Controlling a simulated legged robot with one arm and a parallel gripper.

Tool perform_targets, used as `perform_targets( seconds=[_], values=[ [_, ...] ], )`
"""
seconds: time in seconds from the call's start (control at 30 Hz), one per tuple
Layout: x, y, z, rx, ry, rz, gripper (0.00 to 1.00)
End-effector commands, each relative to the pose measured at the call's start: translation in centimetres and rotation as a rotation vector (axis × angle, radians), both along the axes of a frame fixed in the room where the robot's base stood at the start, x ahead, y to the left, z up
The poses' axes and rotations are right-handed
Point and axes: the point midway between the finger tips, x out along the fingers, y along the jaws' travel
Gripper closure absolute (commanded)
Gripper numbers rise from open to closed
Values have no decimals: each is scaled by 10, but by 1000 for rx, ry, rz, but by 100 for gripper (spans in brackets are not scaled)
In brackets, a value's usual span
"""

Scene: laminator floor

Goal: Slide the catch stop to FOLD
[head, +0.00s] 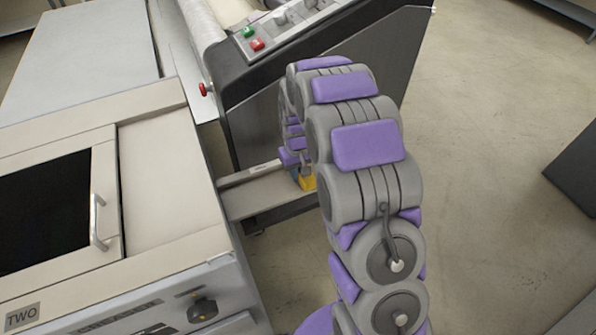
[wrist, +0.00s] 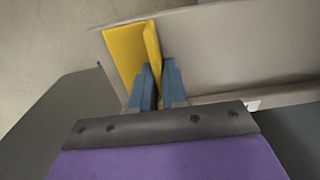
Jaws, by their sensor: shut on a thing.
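The catch stop is a yellow angled piece with an upright fin. In the wrist view the catch stop (wrist: 124,52) stands on a grey tray (wrist: 235,50), near its left end. My gripper (wrist: 159,70) has its two blue fingers on either side of the fin and is shut on it. In the head view only a small part of the catch stop (head: 307,182) shows past my arm, on the tray (head: 262,195) between the two machines. My gripper is mostly hidden there. I cannot read any FOLD mark in either view.
A machine marked TWO (head: 160,190) stands at the left, with a dark window and a handle. A dark-sided machine with a button panel (head: 285,25) stands behind the tray. The concrete floor (head: 480,150) at the right is mostly clear.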

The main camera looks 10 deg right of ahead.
Motion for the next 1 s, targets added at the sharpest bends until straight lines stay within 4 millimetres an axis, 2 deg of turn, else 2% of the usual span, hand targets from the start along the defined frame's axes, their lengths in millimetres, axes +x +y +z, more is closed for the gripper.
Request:
perform_targets(
  seconds=[0.13,0.3,0.43,0.6,0.83,0.87,1.0],
  values=[
    [-5,27,2,0,2,7,100],
    [-14,71,3,0,0,7,100],
    [-18,93,2,0,-1,4,100],
    [-20,103,1,2,-2,1,100],
    [-20,104,1,0,-2,1,100],
    [-20,104,1,0,-2,1,85],
    [-20,103,1,0,-2,1,71]
  ],
)
